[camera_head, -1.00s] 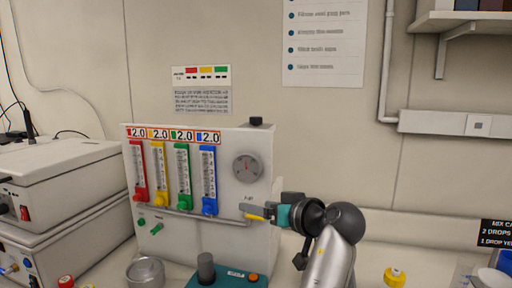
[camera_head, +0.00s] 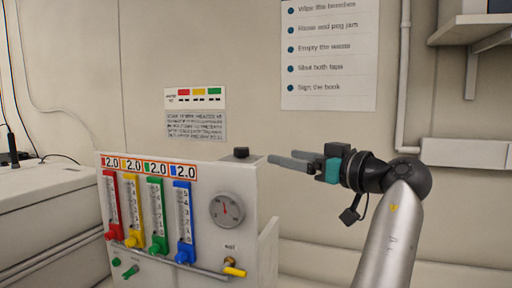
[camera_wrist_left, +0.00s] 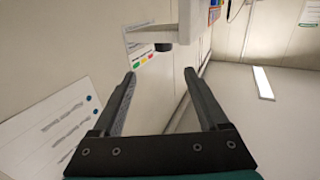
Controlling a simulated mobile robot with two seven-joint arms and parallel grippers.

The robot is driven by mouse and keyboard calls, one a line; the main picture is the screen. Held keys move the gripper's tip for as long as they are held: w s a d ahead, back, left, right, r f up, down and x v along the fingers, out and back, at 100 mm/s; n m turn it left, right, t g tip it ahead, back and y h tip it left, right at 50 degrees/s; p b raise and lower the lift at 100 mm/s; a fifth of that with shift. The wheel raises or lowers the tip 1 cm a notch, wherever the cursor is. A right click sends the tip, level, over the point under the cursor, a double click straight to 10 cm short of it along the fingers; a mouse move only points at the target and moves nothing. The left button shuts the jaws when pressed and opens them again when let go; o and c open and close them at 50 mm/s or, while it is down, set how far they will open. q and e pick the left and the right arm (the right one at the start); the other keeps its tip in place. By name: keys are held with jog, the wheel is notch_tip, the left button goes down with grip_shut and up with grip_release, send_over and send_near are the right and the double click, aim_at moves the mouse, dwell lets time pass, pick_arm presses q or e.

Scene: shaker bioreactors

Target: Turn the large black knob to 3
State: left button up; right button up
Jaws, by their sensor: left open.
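The large black knob (camera_head: 240,152) sits on top of the white gas panel (camera_head: 232,262), at its right end. In the left wrist view the knob (camera_wrist_left: 163,47) appears dark, beyond and between the fingertips. My left gripper (camera_head: 281,156) is open and empty, its two grey fingers pointing left at about the knob's height. Its tips are a short way right of the knob and apart from it. The left wrist view shows both fingers (camera_wrist_left: 160,76) spread with nothing between them. I cannot read any setting on the knob. My right gripper is not in view.
The panel's front carries red, yellow, green and blue flow tubes (camera_head: 182,222), each labelled 2.0, a round gauge (camera_head: 226,209) and a yellow-handled valve (camera_head: 234,271). A wall shelf (camera_head: 470,28) is upper right. White equipment (camera_head: 40,215) stands left. The space above the panel is clear.

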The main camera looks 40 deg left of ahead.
pick_arm(q)
jog(key=p, duration=0.1)
send_near(241, 148)
jog(key=a, duration=0.3)
jog(key=w+a+p, duration=0.1)
jog(key=a, duration=0.2)
jog(key=w+a+p, duration=0.1)
jog(key=a, duration=0.2)
jog(key=shift+a, duration=0.65)
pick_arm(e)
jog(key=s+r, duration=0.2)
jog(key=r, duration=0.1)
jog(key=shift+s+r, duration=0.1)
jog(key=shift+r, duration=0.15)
pick_arm(q)
grip_shut()
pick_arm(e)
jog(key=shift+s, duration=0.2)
